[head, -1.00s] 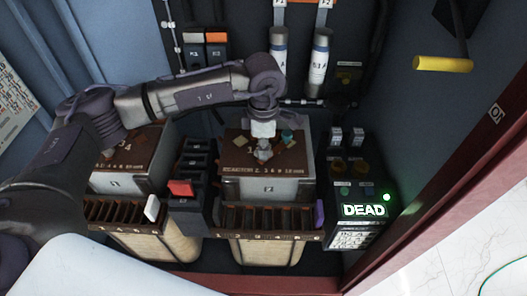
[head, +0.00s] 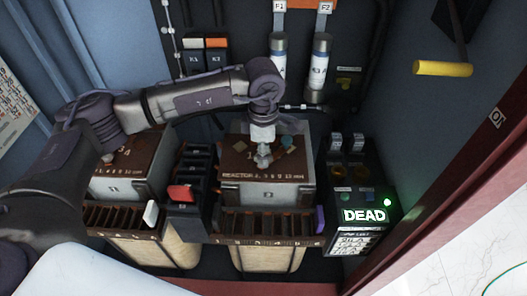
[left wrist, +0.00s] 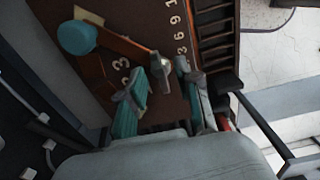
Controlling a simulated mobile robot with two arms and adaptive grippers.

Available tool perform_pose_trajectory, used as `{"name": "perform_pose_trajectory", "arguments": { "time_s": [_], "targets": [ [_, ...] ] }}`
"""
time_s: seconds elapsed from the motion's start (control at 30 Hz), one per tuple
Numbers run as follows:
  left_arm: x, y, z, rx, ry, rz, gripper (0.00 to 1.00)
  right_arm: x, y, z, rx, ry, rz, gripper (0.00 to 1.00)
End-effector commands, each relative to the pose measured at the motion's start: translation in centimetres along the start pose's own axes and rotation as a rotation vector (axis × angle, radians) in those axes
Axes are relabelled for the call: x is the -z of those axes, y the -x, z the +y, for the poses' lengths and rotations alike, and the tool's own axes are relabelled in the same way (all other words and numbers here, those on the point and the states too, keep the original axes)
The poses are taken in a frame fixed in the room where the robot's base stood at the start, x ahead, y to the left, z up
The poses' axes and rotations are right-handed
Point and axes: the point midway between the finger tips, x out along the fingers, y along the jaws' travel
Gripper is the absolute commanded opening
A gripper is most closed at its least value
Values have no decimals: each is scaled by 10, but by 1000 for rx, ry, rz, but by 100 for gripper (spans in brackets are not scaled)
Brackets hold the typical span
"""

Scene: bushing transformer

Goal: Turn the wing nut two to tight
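The brown-topped reactor box marked 2 (head: 270,171) stands in the middle of the head view. My left gripper (head: 263,160) points down over its top. In the left wrist view the two fingers of my left gripper (left wrist: 163,92) are apart, with a gap between them. A small grey metal piece (left wrist: 160,66), which looks like the wing nut, stands just beyond and between the fingertips. I cannot tell whether either finger touches it. In the head view the gripper largely hides it. My right gripper is in neither view.
A teal round knob (left wrist: 76,38) sits on the box top near the fingers. A similar reactor box (head: 125,172) stands left, with black switches and a red block (head: 180,193) between. A lit DEAD display (head: 364,215) is at right. Fuses (head: 319,68) stand behind.

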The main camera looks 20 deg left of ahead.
Motion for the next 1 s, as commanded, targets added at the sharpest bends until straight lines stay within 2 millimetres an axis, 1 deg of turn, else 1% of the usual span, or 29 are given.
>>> {"name": "perform_pose_trajectory", "arguments": {
  "time_s": [0.07,0.17,0.27,0.5,0.6,0.7,0.8,1.0],
  "targets": [
    [0,2,0,0,0,0,33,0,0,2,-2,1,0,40],
    [0,10,0,-2,0,-1,33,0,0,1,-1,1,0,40],
    [0,27,0,-3,-1,-1,33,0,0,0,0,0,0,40],
    [-1,80,1,-5,0,-2,33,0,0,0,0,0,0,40],
    [0,97,1,-3,-1,-1,33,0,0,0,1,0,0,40],
    [0,110,0,-2,0,-2,33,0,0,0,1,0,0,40],
    [0,117,1,-2,0,-1,33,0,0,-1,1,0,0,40],
    [0,120,0,0,0,0,33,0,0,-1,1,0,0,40]
  ]
}}
